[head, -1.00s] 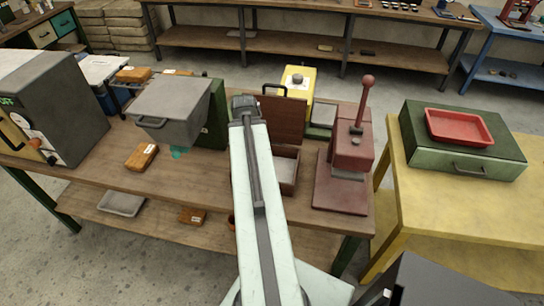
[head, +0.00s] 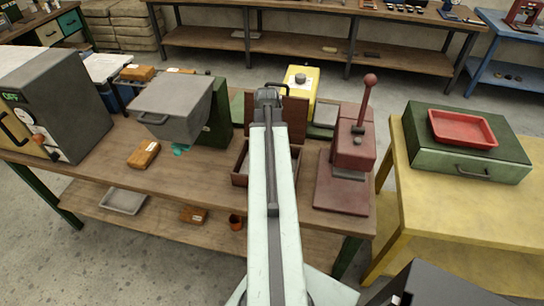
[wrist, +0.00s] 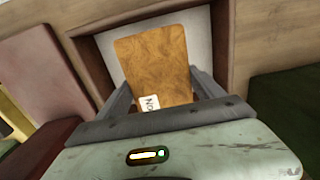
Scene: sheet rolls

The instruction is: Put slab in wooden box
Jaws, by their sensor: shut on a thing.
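The slab (wrist: 152,62) is an orange-brown, wood-grained block with a white label, seen in the wrist view. My gripper (wrist: 160,82) is shut on it, one finger at each side. Below the slab is the pale floor of the wooden box (wrist: 88,58), whose dark rim runs around it. I cannot tell how high the slab is above the floor. In the head view the open wooden box (head: 240,165) stands on the bench with its lid raised (head: 297,118). My arm covers the box's middle there, and the slab is hidden.
A red press (head: 350,155) with a tall lever stands right of the box. A grey hopper (head: 172,105) stands to the left, with another orange-brown block (head: 144,154) before it.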

